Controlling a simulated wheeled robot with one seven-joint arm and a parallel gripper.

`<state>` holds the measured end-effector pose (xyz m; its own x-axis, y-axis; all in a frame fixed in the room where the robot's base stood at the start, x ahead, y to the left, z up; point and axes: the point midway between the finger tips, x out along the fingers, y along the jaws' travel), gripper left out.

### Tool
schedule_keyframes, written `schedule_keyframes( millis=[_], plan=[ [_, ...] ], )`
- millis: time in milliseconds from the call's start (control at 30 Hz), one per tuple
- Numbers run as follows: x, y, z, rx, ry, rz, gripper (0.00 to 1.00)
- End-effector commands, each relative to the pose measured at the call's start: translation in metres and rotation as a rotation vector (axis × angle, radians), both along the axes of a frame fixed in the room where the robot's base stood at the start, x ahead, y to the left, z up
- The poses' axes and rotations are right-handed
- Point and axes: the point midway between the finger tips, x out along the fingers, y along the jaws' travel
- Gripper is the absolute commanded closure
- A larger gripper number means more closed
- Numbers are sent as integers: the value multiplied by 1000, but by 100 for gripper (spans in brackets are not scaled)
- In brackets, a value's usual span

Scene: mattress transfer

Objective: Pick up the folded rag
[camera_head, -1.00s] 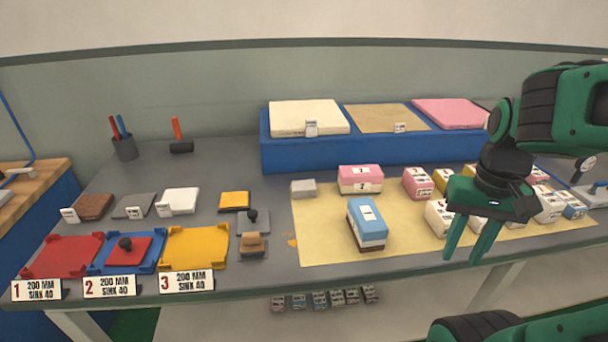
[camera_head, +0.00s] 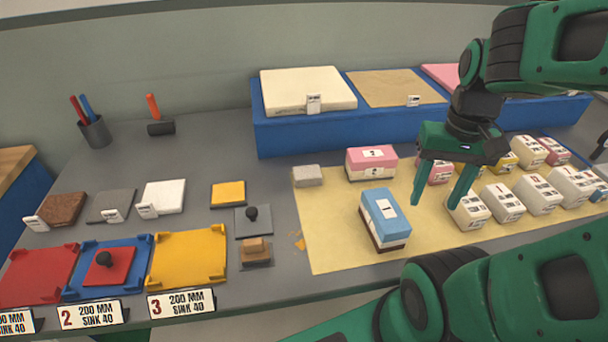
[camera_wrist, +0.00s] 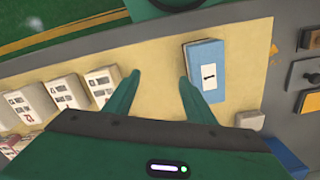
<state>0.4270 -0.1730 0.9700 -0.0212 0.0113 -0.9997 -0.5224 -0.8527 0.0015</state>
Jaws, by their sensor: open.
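The folded rag looks to be the small pale grey pad (camera_head: 307,176) at the mat's back left corner. It also shows in the wrist view (camera_wrist: 249,119), right of my fingers, near the palm edge. My gripper (camera_head: 436,205) is open and empty, pointing down above the yellow mat, right of the rag and apart from it. In the wrist view, the fingers (camera_wrist: 159,77) stand wide with bare mat between them. The blue-topped block (camera_head: 385,218) stands left of the fingers in the head view.
The yellow mat (camera_head: 330,250) carries a pink block (camera_head: 371,162) beside the rag and several labelled white blocks (camera_head: 503,203) at right. A blue riser (camera_head: 290,135) stands behind. Stamps (camera_head: 252,220) and coloured trays (camera_head: 187,258) are at left. Orange crumbs (camera_head: 299,241) lie by the mat's left edge.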

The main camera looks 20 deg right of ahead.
Motion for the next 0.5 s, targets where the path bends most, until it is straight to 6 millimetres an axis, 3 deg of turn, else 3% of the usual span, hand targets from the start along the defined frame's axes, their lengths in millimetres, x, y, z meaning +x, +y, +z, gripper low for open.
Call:
schedule_keyframes(
  millis=[33,100,267,500],
  plan=[
    [-2,1,5,-3,-15,2,38],
    [10,2,9,-9,-14,16,23],
    [71,17,22,-28,-8,86,23],
    [178,90,31,-32,-15,228,23]
  ],
)
